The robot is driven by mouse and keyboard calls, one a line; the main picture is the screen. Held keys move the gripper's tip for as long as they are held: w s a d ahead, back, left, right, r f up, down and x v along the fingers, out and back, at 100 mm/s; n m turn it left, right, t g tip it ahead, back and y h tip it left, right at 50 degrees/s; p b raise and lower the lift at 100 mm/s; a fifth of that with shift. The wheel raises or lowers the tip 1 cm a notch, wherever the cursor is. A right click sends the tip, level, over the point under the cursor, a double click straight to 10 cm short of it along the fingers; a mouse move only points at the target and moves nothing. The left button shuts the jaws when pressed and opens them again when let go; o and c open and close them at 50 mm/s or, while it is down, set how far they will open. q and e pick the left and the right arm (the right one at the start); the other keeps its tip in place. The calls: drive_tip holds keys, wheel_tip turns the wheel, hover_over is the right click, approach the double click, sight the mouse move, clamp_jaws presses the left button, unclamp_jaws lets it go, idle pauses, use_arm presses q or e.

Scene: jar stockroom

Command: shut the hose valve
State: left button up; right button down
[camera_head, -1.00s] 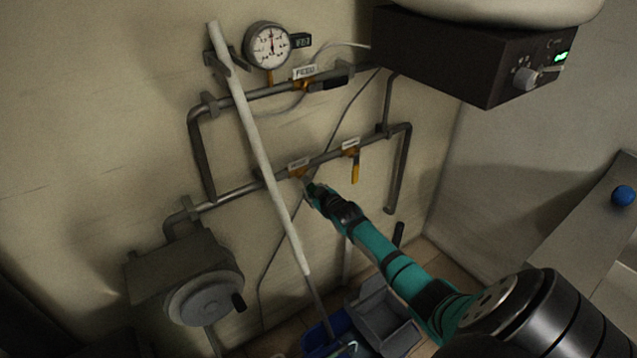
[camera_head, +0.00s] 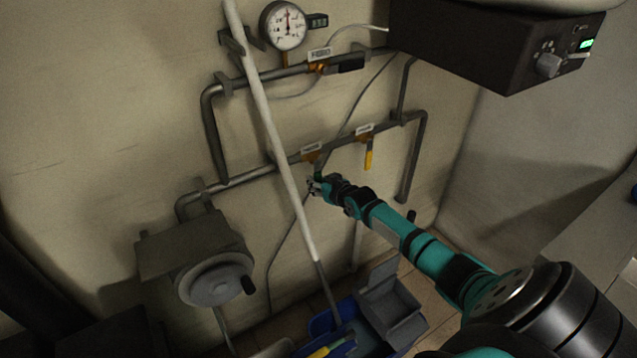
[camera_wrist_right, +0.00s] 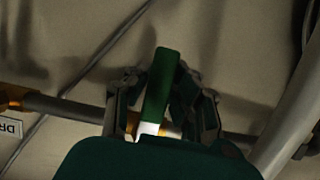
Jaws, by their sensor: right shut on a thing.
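The hose valve is a brass valve on the lower wall pipe, under a small label (camera_head: 311,149) too small to read. Its green handle (camera_wrist_right: 160,90) stands across the pipe in the right wrist view. In the head view it hangs below the pipe, partly hidden. My right gripper (camera_head: 315,187) is at this handle. In the right wrist view its two fingers (camera_wrist_right: 158,105) are shut on the green handle from both sides. My left gripper is not in view.
A pale pole (camera_head: 270,125) leans just left of my right gripper. A yellow-handled valve (camera_head: 369,160) hangs to the right. Above are a feed valve (camera_head: 318,68) and gauge (camera_head: 284,26). A dark box (camera_head: 490,50) juts out upper right. Bins (camera_head: 390,305) stand below.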

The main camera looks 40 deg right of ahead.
drive_tip(key=shift+s+a+f, duration=0.1)
drive_tip(key=shift+a+f, duration=0.05)
drive_tip(key=shift+f, duration=0.2)
drive_tip(key=c, duration=1.4)
unclamp_jaws()
drive_tip(key=shift+c, duration=0.2)
drive_tip(key=o, duration=0.3)
drive_tip(key=shift+r, duration=0.25)
drive_tip(key=v, duration=1.2)
drive_tip(key=shift+r, duration=0.1)
